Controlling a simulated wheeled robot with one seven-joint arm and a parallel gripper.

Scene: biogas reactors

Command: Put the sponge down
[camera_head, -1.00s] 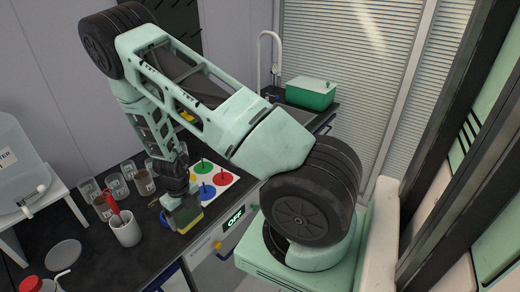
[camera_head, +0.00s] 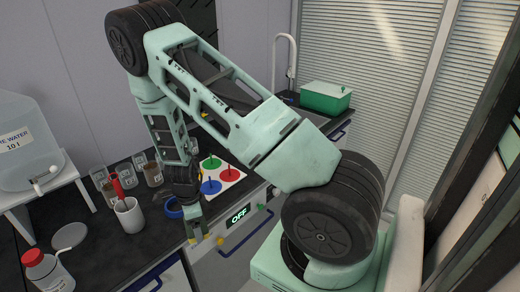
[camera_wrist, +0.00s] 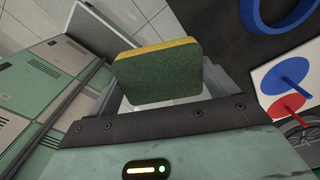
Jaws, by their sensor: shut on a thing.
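The sponge (camera_wrist: 155,77), with a dark green face and a yellow layer along its far edge, is between the fingers of my gripper in the wrist view. My gripper (camera_head: 197,230) is shut on it. In the head view, my gripper points down near the front edge of the dark counter (camera_head: 98,245), right of the white cup. The sponge cannot be made out clearly there. In the wrist view, floor tiles and cabinet fronts show beyond the sponge, with the dark counter to the right.
A blue ring (camera_head: 173,208) lies just behind my gripper. A white board with coloured discs (camera_head: 222,174) is to its right. A white cup (camera_head: 129,215) with a red-handled tool, several beakers (camera_head: 130,177) and a grey disc (camera_head: 69,236) stand left. A green box (camera_head: 325,97) sits farther back.

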